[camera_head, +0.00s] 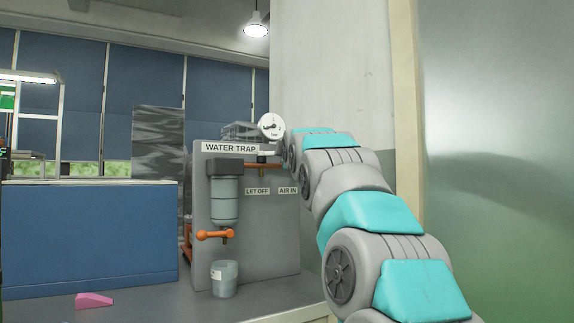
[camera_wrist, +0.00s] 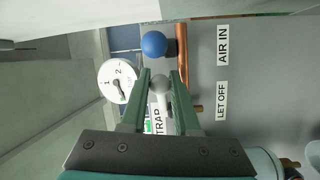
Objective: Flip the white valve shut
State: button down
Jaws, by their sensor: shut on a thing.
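The white valve's handle (camera_wrist: 160,84) shows in the wrist view as a pale round knob on a white lever. My gripper (camera_wrist: 161,74) has its two green fingers on either side of the knob, closed on it. In the head view, a small whitish part of the valve (camera_head: 268,153) shows on the copper pipe, just left of my arm. My gripper's fingers are hidden there by my own arm. Which way the lever is turned is hard to tell.
A gauge (camera_wrist: 117,80) and a blue knob (camera_wrist: 154,44) are close beside my fingers. The copper pipe (camera_wrist: 181,45) runs along the grey panel (camera_head: 265,230). An orange lever (camera_head: 215,235) and a bucket (camera_head: 224,279) are below the filter. A pink block (camera_head: 93,300) lies at lower left.

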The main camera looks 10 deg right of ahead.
jog(key=shift+s+a+m+g+h+p, duration=0.55)
jog(key=shift+m+g+h+p, duration=0.3)
jog(key=shift+m+h+p, duration=0.9)
jog(key=shift+s+a+m+g+h+p, duration=0.55)
jog(key=shift+m+g+h+p, duration=0.35)
jog(key=shift+h, duration=1.4)
jog(key=shift+s+a+m+g+h+p, duration=0.45)
jog(key=shift+s+m+g+h+p, duration=0.25)
jog(key=shift+m+h+p, duration=1.1)
jog(key=shift+w+h+b, duration=0.1)
jog(key=shift+h+b, duration=0.25)
jog(key=shift+f, duration=0.1)
jog(key=c, duration=0.7)
grip_release()
jog(key=shift+o, duration=0.2)
jog(key=shift+a, duration=0.1)
